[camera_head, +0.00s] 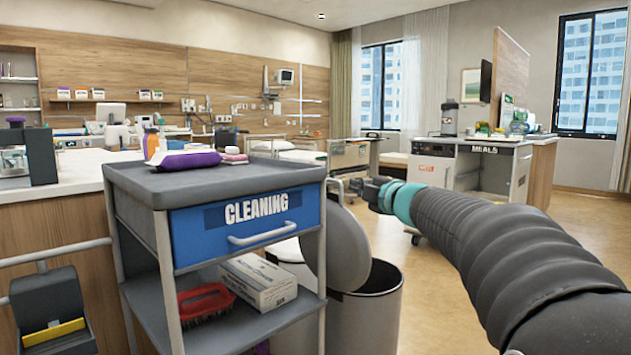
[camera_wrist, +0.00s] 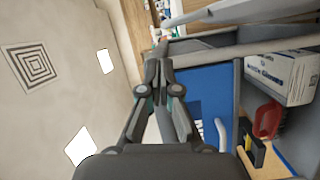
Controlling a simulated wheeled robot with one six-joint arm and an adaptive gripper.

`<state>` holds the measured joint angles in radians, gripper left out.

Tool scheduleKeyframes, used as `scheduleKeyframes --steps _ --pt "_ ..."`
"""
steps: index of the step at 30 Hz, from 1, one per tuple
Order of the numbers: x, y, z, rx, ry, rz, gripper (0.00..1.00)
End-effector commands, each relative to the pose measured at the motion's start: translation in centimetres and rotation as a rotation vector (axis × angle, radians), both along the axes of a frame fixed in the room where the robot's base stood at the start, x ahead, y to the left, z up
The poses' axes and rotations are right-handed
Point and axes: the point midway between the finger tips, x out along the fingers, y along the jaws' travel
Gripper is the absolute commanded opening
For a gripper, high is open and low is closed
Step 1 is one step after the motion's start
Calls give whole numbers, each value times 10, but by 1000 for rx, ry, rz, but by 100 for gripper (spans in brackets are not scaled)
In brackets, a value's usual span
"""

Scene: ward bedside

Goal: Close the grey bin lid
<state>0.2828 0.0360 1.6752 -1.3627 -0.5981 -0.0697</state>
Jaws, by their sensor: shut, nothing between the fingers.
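The grey bin (camera_head: 368,312) stands on the floor just right of the cleaning cart. Its grey lid (camera_head: 337,247) is open, tilted up steeply and leaning towards the cart, partly hidden behind the cart's right post. My gripper (camera_head: 358,186) is above the bin and a little higher than the lid's top edge, apart from it in the picture. In the wrist view my gripper (camera_wrist: 158,58) has its fingers together with nothing between them. I cannot make out the bin or lid in the wrist view.
The cleaning cart (camera_head: 135,183) with its blue drawer (camera_head: 232,236) stands left of the bin. Its lower shelf holds a red brush (camera_head: 206,304) and a glove box (camera_head: 258,283). A meals cart (camera_head: 470,170) stands further back. Open floor lies to the right.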

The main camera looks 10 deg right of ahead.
Motion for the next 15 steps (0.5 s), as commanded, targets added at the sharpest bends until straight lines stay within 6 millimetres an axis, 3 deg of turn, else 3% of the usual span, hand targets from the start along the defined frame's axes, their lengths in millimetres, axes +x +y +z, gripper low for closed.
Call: scheduleKeyframes --steps 8,15 --pt "19 9 -8 -80 2 90 0" --pt "54 25 -9 -77 1 91 0"
